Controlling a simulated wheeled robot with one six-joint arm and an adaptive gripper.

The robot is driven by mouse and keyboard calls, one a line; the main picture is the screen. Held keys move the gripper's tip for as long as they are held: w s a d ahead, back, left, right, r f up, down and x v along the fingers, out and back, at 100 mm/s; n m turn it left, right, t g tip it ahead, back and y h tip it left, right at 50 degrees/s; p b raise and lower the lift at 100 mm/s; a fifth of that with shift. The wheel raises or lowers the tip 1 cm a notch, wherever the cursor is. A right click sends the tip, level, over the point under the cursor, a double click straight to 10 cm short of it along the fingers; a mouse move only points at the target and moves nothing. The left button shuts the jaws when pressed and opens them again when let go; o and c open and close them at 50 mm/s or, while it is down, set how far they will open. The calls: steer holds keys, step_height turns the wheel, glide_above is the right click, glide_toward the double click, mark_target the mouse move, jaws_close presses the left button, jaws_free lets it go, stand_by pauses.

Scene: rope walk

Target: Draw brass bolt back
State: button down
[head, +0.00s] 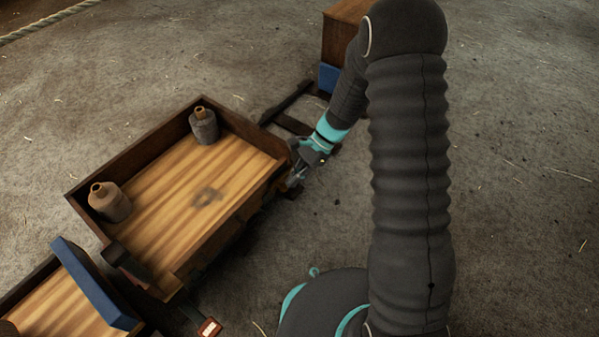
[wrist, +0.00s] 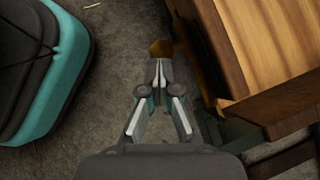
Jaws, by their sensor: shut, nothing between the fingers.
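The brass bolt shows in the wrist view as a rounded golden-brown knob (wrist: 162,48) just beyond my fingertips. My gripper (wrist: 160,72) is shut and empty, its tips close to the knob; I cannot tell whether they touch it. A darker golden strip (wrist: 198,68) runs along the side of the wooden tray; I cannot tell whether it is part of the bolt. In the head view my gripper (head: 292,180) is low beside the tray's right corner, and the bolt is mostly hidden there.
The wooden tray (head: 88,208) holds a grey bottle (head: 204,128) and a brownish bottle (head: 110,203). A second tray with a blue panel (head: 95,283) is at lower left. A wooden box (head: 341,32) stands behind my arm. Open floor lies to the right.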

steer(key=shift+s+a, duration=0.45)
steer(key=shift+s, duration=0.25)
steer(key=w+d+f+p+v, duration=0.1)
steer(key=p+v, duration=0.1)
steer(key=v, duration=1.1)
steer(key=shift+d+f, duration=0.3)
steer(key=shift+d, duration=0.05)
steer(key=shift+w, duration=0.1)
